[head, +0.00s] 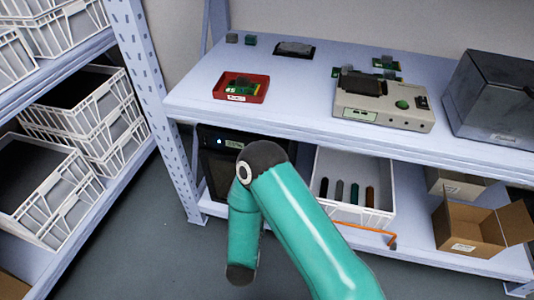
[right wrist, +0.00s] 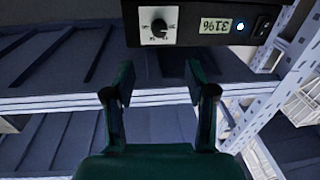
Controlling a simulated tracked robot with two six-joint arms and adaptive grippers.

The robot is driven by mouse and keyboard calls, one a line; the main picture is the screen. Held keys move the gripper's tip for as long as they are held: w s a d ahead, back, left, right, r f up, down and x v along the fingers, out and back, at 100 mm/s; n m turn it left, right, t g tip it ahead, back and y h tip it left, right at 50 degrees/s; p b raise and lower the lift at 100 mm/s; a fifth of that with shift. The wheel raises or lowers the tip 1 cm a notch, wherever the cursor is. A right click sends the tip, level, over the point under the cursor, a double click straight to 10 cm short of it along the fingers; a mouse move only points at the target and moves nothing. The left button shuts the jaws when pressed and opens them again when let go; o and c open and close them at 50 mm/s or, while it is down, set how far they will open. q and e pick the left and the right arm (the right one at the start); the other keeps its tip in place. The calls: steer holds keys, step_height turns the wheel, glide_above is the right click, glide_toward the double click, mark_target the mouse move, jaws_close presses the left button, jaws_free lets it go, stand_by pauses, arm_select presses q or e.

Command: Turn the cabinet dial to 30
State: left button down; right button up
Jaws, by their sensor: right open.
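The dark cabinet (head: 215,172) stands on the lower shelf in the head view, partly hidden behind my teal right arm. A small display (head: 233,144) and a blue light show on its top front. In the right wrist view the cabinet's dial is a dark knob (right wrist: 158,27) on a white scale plate. Beside it the lit display (right wrist: 214,27) appears upside down and seems to read 31%. My right gripper (right wrist: 160,82) is open and empty, its fingers apart below the dial in that picture and not touching it. My left gripper is not in view.
A white bin (head: 380,215) with several coloured items is right of the cabinet, an open cardboard box (head: 475,232) farther right. The upper shelf carries a red tray (head: 241,88), a beige device (head: 381,103) and a dark box (head: 492,95). White crates (head: 45,190) fill the left rack.

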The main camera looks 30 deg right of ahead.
arm_select(q)
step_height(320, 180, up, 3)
steer(key=shift+p, duration=0.85)
arm_select(e)
steer(key=x, duration=1.3)
steer(key=shift+d, duration=0.15)
